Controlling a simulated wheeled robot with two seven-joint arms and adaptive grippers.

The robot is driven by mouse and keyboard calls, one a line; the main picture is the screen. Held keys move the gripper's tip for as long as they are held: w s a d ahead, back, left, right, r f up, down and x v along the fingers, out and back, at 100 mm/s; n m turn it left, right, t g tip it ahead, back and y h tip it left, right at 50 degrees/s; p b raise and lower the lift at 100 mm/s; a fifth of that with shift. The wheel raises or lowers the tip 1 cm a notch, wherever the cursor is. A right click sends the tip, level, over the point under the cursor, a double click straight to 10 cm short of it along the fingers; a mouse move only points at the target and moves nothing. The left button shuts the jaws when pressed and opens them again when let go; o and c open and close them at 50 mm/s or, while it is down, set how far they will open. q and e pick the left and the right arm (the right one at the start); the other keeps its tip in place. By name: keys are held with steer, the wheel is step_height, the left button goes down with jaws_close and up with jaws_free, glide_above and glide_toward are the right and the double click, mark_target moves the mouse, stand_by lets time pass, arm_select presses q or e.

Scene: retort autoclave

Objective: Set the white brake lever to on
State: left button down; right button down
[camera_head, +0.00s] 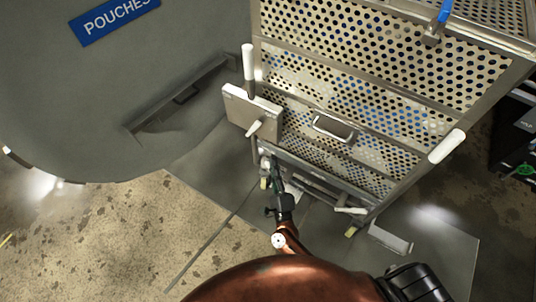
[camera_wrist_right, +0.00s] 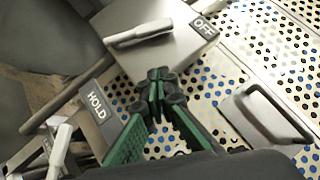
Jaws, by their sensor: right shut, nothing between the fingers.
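A metal box (camera_head: 253,108) is fixed to the left side of the perforated cart front. A short white lever (camera_head: 256,128) sticks out of its face. In the right wrist view the lever (camera_wrist_right: 140,33) lies across the box face, near an OFF label (camera_wrist_right: 204,28). A HOLD label (camera_wrist_right: 96,104) shows lower left; no ON label is readable. My right gripper (camera_head: 270,160) is just below the box, in front of the cart. In the wrist view its green and black fingers (camera_wrist_right: 162,76) are shut and empty, apart from the lever. My left gripper is out of view.
The perforated cart (camera_head: 390,75) has a metal pull handle (camera_head: 333,127) and white grips at its left (camera_head: 248,62) and right (camera_head: 447,146). A grey round door marked POUCHES (camera_head: 115,20) stands at left. Bare floor (camera_head: 120,235) lies at lower left.

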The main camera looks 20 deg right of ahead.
mark_target(253, 129)
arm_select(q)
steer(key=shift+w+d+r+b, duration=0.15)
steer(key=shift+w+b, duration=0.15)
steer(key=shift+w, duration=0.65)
arm_select(e)
steer(key=a+r+x, duration=0.1)
steer(key=a+x, duration=0.1)
steer(key=x, duration=0.9)
steer(key=shift+w+a, duration=0.3)
steer(key=shift+w, duration=0.05)
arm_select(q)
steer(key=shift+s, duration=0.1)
arm_select(e)
steer(key=shift+r, duration=0.1)
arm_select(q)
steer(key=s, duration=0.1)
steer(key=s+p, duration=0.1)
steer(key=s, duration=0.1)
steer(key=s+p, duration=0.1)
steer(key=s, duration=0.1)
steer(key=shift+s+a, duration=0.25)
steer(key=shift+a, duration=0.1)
arm_select(e)
steer(key=shift+w+r+n, duration=0.1)
steer(key=shift+r+n, duration=0.05)
steer(key=shift+n, duration=0.15)
